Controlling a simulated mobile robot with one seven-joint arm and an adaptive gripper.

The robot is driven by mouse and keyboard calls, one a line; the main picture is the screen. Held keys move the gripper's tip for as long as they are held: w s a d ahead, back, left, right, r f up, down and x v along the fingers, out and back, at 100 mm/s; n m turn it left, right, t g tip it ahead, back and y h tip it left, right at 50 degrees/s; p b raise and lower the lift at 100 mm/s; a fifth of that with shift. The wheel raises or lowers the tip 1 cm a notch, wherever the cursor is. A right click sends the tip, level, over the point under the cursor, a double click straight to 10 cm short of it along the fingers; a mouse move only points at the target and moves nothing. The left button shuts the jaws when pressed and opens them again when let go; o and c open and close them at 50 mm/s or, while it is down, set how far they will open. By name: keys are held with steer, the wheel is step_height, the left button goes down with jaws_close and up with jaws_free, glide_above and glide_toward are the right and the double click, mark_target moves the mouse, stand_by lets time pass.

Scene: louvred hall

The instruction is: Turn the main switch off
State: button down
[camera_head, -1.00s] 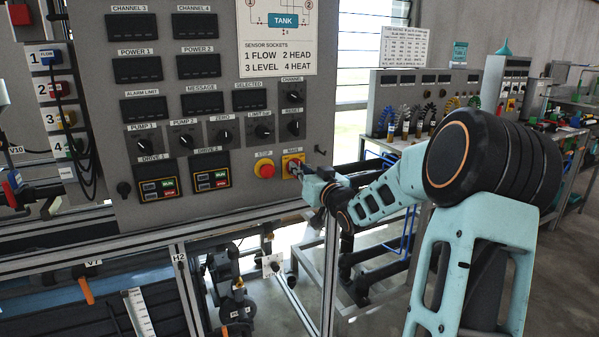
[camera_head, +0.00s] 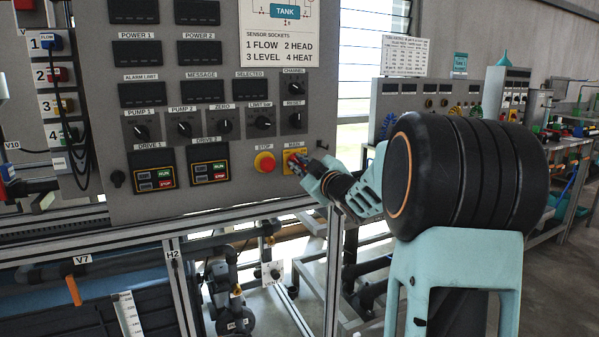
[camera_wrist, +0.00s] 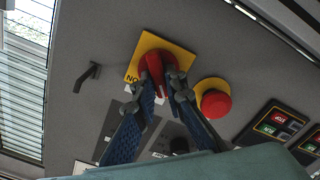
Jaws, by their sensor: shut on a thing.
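The main switch is a red rotary handle on a yellow plate (camera_head: 290,168), low on the right of the grey control panel. In the wrist view the red handle (camera_wrist: 152,68) stands out from its yellow plate (camera_wrist: 178,56). My gripper (camera_head: 300,163) reaches it from the right, and its fingertips (camera_wrist: 165,82) are closed around the red handle. The fingers hide part of the handle, and I cannot read its exact setting. The word "MAIN" shows above the plate in the head view.
A red stop button (camera_head: 264,162) on a yellow base sits just left of the switch. The drive panels (camera_head: 210,173) are farther left. A black hook (camera_wrist: 87,77) juts from the panel beside the switch. Black cables (camera_head: 72,130) hang at the panel's left.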

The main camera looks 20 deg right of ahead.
steer(key=shift+n+b, duration=0.3)
steer(key=shift+n, duration=0.3)
steer(key=c, duration=2)
jaws_free()
steer(key=shift+s, duration=0.1)
steer(key=s, duration=1.1)
steer(key=shift+s+d, duration=0.2)
steer(key=shift+s, duration=0.2)
